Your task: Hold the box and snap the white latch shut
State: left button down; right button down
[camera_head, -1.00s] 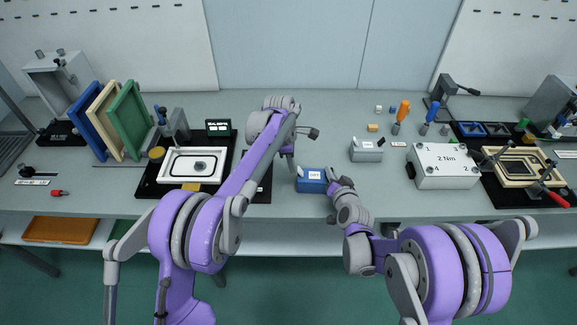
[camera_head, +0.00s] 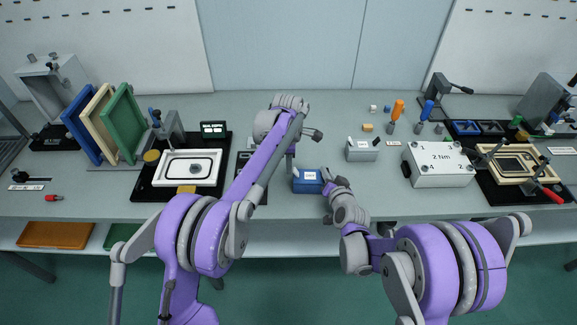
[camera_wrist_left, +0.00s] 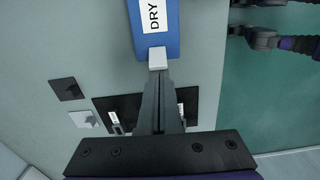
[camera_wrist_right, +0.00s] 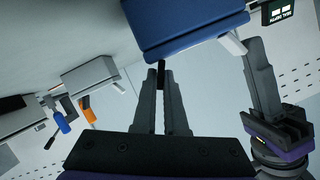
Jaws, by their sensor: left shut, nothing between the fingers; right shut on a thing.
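The blue box (camera_head: 308,182) with a white "DRY" label sits near the bench's front edge, between my grippers. My left gripper (camera_wrist_left: 160,72) is shut and empty, its tips right at the white latch (camera_wrist_left: 157,60) on the box's end; I cannot tell whether they touch. In the right wrist view the latch (camera_wrist_right: 232,44) sticks out at a slant from the box (camera_wrist_right: 185,28), with my left gripper's fingers (camera_wrist_right: 254,60) beside it. My right gripper (camera_wrist_right: 162,74) is shut on a small dark tab at the box's other side; the fingers partly hide it.
A grey box (camera_head: 362,151) stands behind and right of the blue box. A larger "2 Nm" box (camera_head: 438,165) is farther right. A black fixture with a white tray (camera_head: 162,180) lies left. The bench behind the blue box is mostly clear.

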aim_at(296, 170)
pick_arm(q)
jog(key=shift+d+r+y, duration=0.2)
jog(key=shift+d+y, duration=0.2)
jog(key=shift+y, duration=0.4)
jog(key=shift+d+r+y, duration=0.1)
jog(key=shift+d+y, duration=0.1)
jog(key=shift+y, duration=0.3)
jog(key=shift+d+r, duration=0.1)
jog(key=shift+d, duration=0.25)
jog(key=shift+w+d, duration=0.1)
jog(key=shift+d, duration=0.2)
jog(key=shift+d+y, duration=0.4)
jog(key=shift+y, duration=0.3)
jog(key=shift+a+r, duration=0.1)
